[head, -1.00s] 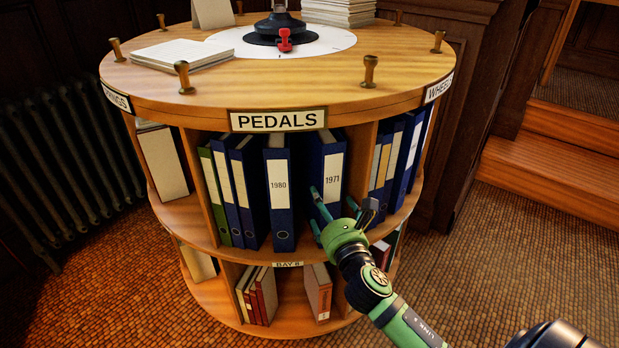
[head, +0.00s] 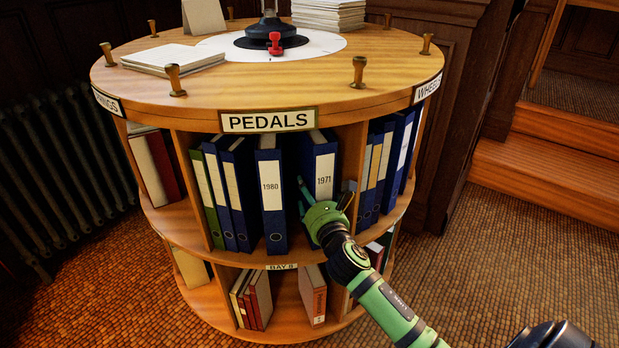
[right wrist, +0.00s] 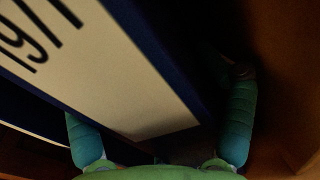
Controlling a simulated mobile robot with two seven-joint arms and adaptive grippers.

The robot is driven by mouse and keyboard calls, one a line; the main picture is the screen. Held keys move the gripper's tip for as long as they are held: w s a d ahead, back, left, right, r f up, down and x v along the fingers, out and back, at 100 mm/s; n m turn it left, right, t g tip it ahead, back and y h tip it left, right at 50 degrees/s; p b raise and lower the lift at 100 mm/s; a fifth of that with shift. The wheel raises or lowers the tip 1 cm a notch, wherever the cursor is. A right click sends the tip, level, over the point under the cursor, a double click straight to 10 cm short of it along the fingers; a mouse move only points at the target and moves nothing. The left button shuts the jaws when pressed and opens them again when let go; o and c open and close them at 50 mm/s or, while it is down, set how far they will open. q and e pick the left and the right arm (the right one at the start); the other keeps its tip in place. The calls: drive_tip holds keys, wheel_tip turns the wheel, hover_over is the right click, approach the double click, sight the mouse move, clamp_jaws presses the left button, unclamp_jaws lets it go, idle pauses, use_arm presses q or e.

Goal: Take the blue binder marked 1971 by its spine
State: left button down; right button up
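The blue binder marked 1971 (head: 323,170) stands upright on the upper shelf under the PEDALS sign, right of the blue binder marked 1980 (head: 271,190). My green right gripper (head: 324,192) is in front of its lower spine, with one finger at each side. In the right wrist view the 1971 binder's pale label (right wrist: 120,85) lies tilted between the two teal fingers (right wrist: 160,110). The right finger stands apart from the binder with a dark gap; the left fingertip is partly hidden by the binder. The gripper is open. My left gripper is not in view.
The round wooden stand (head: 250,88) has upright brass pegs on its rim. A shelf divider (head: 350,150) and more blue binders (head: 402,150) are close on the right. Wooden steps (head: 550,170) are at far right, a dark radiator (head: 65,165) at left.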

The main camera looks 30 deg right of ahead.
drive_tip(key=shift+r, duration=0.15)
drive_tip(key=shift+r, duration=0.1)
